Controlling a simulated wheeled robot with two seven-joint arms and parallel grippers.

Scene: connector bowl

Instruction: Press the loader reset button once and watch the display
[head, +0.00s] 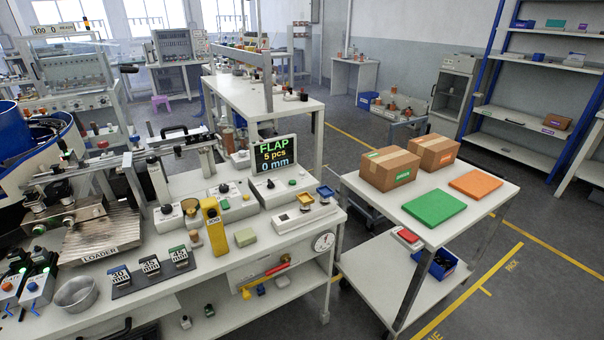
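The loader (105,232) is a ribbed metal unit at the left of the bench, with a "LOADER" label on its front edge. I cannot tell which button is its reset button. Small control boxes with coloured knobs (38,285) stand at the bench's left front. The display (274,155) stands at the bench's back right and reads "FLAP", "5 pcs", "0 mm". A green button (292,182) sits on the base below it. Another screen (53,30) at the far left back appears to read "100 0 READY".
A steel bowl (75,293), labelled blocks on a dark mat (150,267) and a yellow device (214,226) occupy the bench front. To the right, a cart (365,197) carries cardboard boxes (390,168), a green pad (434,208) and an orange pad (475,184).

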